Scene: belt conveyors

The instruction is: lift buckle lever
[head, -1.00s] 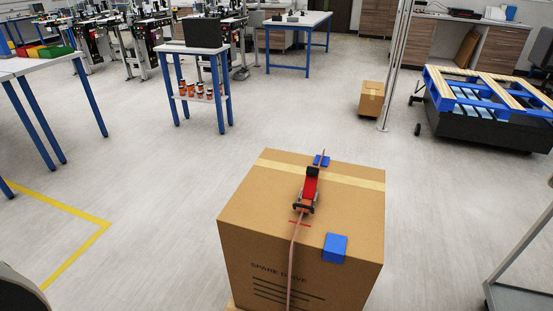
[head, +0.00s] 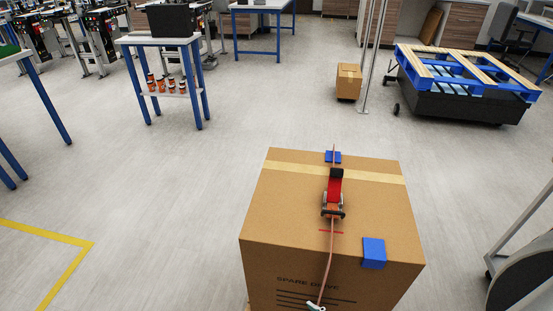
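A red and black ratchet buckle (head: 334,190) lies on top of a large cardboard box (head: 285,215) marked "SPARE DRIVE". Its red lever (head: 335,188) appears folded down along the buckle, with a black end at the far side and a dark crossbar at the near side. A reddish-brown strap (head: 329,255) runs from the buckle over the front edge of the box. A small pale fitting (head: 316,306) shows on the strap at the bottom edge of the picture. Neither of my grippers is in view.
Blue pads (head: 373,253) sit on the box top. A small carton (head: 348,82) and a blue pallet on a black base (head: 465,100) stand behind. A blue-legged table (head: 160,42) stands back left. A grey frame (head: 525,228) is close at right.

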